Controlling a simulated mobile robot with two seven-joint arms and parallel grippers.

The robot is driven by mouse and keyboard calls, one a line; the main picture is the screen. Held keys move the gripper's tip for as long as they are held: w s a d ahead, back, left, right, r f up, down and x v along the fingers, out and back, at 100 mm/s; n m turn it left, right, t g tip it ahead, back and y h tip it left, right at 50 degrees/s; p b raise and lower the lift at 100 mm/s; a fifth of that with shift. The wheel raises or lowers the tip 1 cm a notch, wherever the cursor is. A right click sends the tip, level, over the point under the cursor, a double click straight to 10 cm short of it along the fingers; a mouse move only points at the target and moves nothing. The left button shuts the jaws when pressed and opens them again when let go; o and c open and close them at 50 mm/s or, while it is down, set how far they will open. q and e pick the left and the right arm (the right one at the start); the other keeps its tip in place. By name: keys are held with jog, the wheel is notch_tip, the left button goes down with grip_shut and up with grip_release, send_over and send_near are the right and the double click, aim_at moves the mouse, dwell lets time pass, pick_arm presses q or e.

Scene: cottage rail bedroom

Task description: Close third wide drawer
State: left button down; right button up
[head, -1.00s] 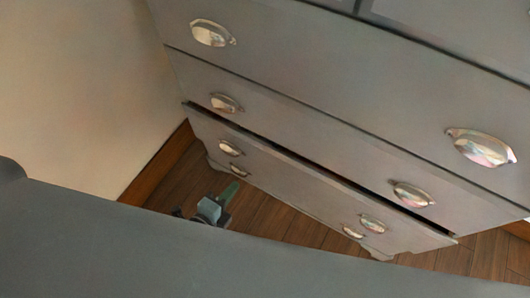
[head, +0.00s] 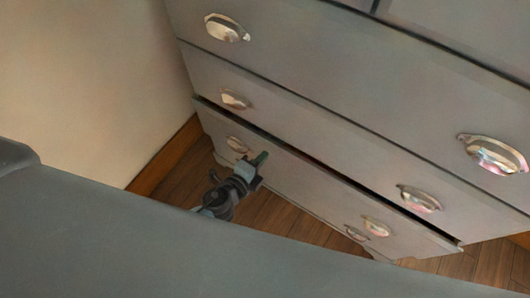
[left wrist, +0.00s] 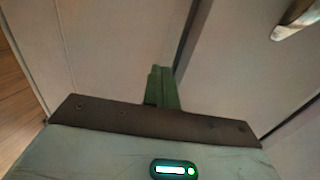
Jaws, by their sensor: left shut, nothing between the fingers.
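The third wide drawer (head: 300,190) of a grey dresser stands slightly out, with a dark gap along its top edge. Its shell-shaped metal pulls show at left (head: 237,144) and right (head: 377,226). My left gripper (head: 262,158) is shut and empty, its green fingertips in front of this drawer, just right of the left pull. In the left wrist view the closed green fingers (left wrist: 163,88) point at a pale drawer front beside a dark gap. I cannot tell whether the tips touch it. My right gripper is out of view.
The wide drawer above (head: 320,140) looks shut. A plain wall (head: 100,80) with a wooden baseboard (head: 165,155) is at left. Wooden floor (head: 280,212) lies clear before the dresser.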

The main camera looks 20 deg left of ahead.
aim_at(271, 146)
pick_arm(q)
jog(key=shift+w+d, duration=0.2)
jog(key=shift+w, duration=0.3)
jog(key=shift+w+d, duration=0.15)
jog(key=shift+w, duration=0.3)
jog(key=shift+w, duration=0.1)
jog(key=shift+w+d, duration=0.2)
jog(key=shift+w, duration=0.4)
jog(key=shift+w+d, duration=0.2)
jog(key=shift+w, duration=0.4)
jog(key=shift+r, duration=0.2)
jog(key=shift+w, duration=0.1)
